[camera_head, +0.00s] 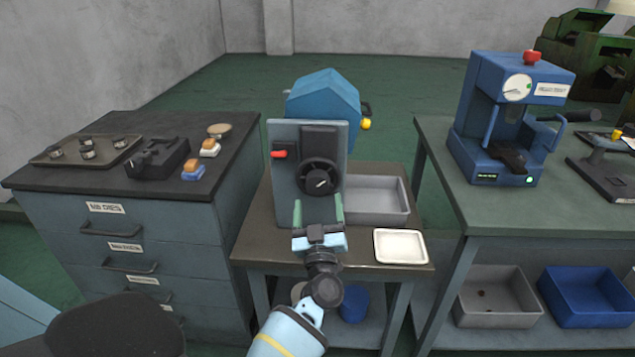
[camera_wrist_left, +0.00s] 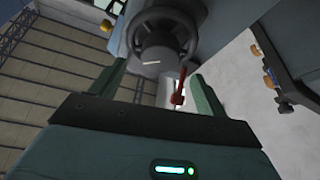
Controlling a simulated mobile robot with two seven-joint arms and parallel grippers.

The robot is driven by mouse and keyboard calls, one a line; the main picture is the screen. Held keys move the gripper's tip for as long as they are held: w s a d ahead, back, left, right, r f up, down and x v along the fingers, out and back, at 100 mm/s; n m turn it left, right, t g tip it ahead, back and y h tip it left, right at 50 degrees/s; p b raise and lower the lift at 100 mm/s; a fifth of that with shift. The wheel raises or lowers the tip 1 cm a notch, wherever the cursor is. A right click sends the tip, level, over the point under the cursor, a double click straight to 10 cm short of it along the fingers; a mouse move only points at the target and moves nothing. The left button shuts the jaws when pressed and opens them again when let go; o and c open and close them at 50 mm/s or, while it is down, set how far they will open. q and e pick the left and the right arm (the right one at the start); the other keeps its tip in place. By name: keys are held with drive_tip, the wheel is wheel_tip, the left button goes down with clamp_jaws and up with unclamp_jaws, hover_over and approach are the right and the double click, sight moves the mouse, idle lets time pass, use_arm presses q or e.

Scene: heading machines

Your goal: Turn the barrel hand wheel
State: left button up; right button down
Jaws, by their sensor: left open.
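The black barrel hand wheel (camera_head: 318,178) sits on the grey front panel (camera_head: 285,135) of a machine with a blue faceted barrel (camera_head: 323,95) behind it. The wheel also shows at the top of the left wrist view (camera_wrist_left: 163,42). My left gripper (camera_head: 318,208) is open, its two green fingers pointing up at the wheel from just below. In the left wrist view the fingers (camera_wrist_left: 158,78) stand apart with nothing held between them. I cannot tell if either finger touches the wheel. My right gripper is not in view.
A red-tipped lever (camera_head: 279,154) sticks out left of the wheel. A grey bin (camera_head: 378,217) and a white tray (camera_head: 400,246) lie right of my gripper. A drawer cabinet (camera_head: 150,220) stands left; a bench with a blue press (camera_head: 480,120) stands right.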

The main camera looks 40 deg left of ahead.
sight(317, 187)
use_arm(q)
drive_tip(key=x, duration=0.7)
drive_tip(key=shift+w+a, duration=0.1)
drive_tip(key=c, duration=1)
drive_tip(key=shift+o, duration=0.2)
